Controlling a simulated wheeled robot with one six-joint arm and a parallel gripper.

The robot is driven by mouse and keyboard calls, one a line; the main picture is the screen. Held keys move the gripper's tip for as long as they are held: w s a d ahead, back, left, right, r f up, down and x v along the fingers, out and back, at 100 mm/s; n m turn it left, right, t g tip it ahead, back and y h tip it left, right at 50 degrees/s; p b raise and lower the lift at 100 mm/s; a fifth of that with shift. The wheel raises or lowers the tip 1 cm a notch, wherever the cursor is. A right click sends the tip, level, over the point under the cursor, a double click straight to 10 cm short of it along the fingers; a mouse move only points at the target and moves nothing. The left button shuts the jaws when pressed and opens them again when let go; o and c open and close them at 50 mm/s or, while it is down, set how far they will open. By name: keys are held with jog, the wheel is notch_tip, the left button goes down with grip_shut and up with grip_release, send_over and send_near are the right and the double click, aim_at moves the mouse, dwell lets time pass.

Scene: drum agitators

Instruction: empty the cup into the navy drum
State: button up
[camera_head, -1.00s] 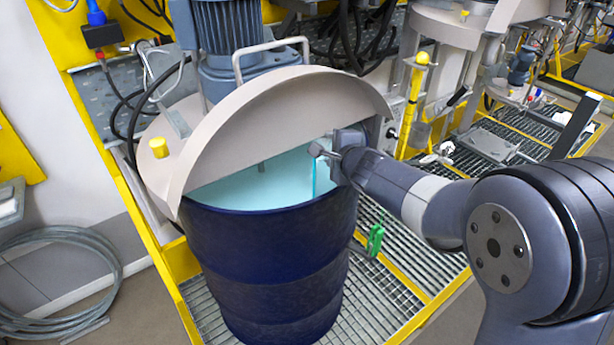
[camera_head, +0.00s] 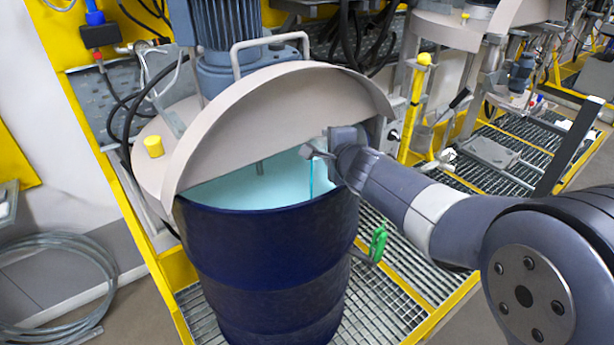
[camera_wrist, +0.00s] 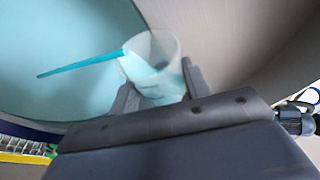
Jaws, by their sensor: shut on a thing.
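The navy drum (camera_head: 275,265) stands upright under a beige half-cover, its front open and pale turquoise inside. My gripper (camera_head: 322,152) reaches in over the drum's right rim, just under the cover's edge. In the wrist view my gripper (camera_wrist: 158,90) is shut on a translucent whitish cup (camera_wrist: 160,52), one finger on each side. The cup is tilted, with some pale turquoise liquid showing in it. A thin teal stream (camera_wrist: 80,67) runs from its lip, and the stream (camera_head: 311,178) falls inside the drum in the head view. There, I cannot make out the cup clearly.
The beige cover (camera_head: 270,115) arches close above my gripper, with a blue motor (camera_head: 225,45) behind it. A green hanging item (camera_head: 378,243) is beside the drum's right side. A yellow-edged grating (camera_head: 365,310) lies below. Coiled hose (camera_head: 50,290) lies at left.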

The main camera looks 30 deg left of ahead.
jog(key=shift+s+a+r+n+t+b, duration=0.15)
jog(key=shift+n+t+b, duration=0.25)
jog(key=shift+b, duration=0.95)
jog(key=shift+s+r+n+t+b, duration=0.15)
jog(key=shift+r+n+t+b, duration=0.2)
jog(key=shift+b, duration=0.95)
jog(key=shift+r+p, duration=0.15)
jog(key=shift+p, duration=0.4)
jog(key=g+p, duration=0.1)
jog(key=p, duration=0.1)
jog(key=shift+w+r+m+p, duration=0.1)
jog(key=shift+w+m+p, duration=0.05)
jog(key=shift+m+p, duration=0.2)
jog(key=w+m+p, duration=0.1)
jog(key=p, duration=0.4)
jog(key=shift+d+f+g, duration=0.35)
jog(key=shift+f, duration=0.55)
jog(key=shift+m, duration=0.3)
jog(key=shift+w+r+g+p, duration=0.1)
jog(key=shift+g+p, duration=0.2)
jog(key=shift+p, duration=0.2)
